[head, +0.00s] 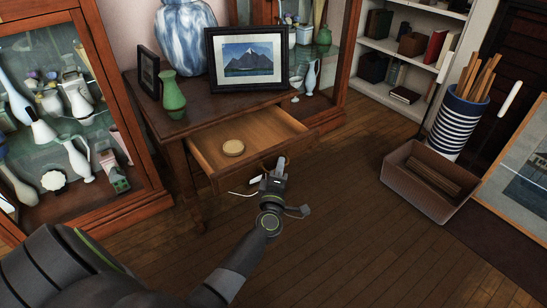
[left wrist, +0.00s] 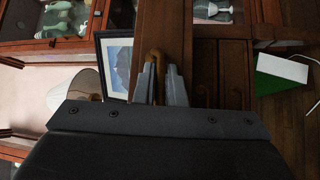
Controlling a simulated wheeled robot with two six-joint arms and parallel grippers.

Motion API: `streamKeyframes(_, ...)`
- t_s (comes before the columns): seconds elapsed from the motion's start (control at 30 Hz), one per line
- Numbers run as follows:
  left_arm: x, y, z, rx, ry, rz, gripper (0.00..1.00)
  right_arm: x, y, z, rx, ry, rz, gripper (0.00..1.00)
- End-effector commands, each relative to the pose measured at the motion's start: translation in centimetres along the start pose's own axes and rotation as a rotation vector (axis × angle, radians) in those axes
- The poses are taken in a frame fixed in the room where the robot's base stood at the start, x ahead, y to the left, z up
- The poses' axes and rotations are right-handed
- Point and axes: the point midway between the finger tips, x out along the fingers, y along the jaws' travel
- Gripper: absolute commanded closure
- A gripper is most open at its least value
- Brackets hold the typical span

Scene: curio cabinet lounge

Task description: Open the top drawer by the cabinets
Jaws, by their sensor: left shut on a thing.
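The top drawer (head: 265,130) of the small wooden table between the cabinets is pulled out, with its inside showing. A round, pale wooden disc or lid (head: 233,148) lies in it. My left gripper (head: 279,168) is at the middle of the drawer front, shut on the drawer's handle. In the left wrist view, the brass-coloured curved handle (left wrist: 156,59) shows between the two grey fingers (left wrist: 160,84). The gripper hides part of the drawer front in the head view. My right gripper is out of view.
A framed mountain picture (head: 247,58), a green vase (head: 171,95) and a blue-white vase (head: 185,36) stand on the table. Glass cabinets (head: 152,203) flank it. A brown bin (head: 411,194) and a striped container (head: 457,124) stand at right.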

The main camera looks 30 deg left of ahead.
Motion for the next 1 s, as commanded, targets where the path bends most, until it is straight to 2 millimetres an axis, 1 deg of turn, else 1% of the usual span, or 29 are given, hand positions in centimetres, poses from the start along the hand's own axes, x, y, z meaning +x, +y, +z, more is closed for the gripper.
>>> streamKeyframes(0.03, -0.7, 0.3, 0.6, -0.003, 0.002, -0.002, 1.0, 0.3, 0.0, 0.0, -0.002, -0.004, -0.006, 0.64)
streamKeyframes(0.2, -2.5, 0.7, 2.4, -0.002, 0.002, -0.002, 1.0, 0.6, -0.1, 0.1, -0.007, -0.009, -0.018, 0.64)
streamKeyframes(0.4, -3.7, 1.1, 3.6, -0.001, 0.002, 0.0, 1.0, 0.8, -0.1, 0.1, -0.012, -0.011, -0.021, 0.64)
streamKeyframes(0.6, -4.1, 1.1, 4.0, 0.0, 0.002, 0.0, 1.0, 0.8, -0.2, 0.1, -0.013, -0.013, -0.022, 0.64)
streamKeyframes(0.9, -4.1, 1.1, 4.0, 0.0, 0.002, 0.0, 1.0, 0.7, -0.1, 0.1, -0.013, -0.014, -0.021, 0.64)
streamKeyframes(0.93, -4.1, 1.1, 4.0, 0.0, 0.002, 0.0, 0.86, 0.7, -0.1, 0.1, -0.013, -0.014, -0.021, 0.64)
streamKeyframes(0.97, -4.1, 1.1, 4.0, 0.0, 0.002, 0.0, 0.82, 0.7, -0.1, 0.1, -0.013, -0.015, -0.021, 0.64)
streamKeyframes(1.0, -4.1, 1.1, 4.0, 0.0, 0.002, 0.0, 0.81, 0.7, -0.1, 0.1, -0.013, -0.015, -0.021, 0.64)
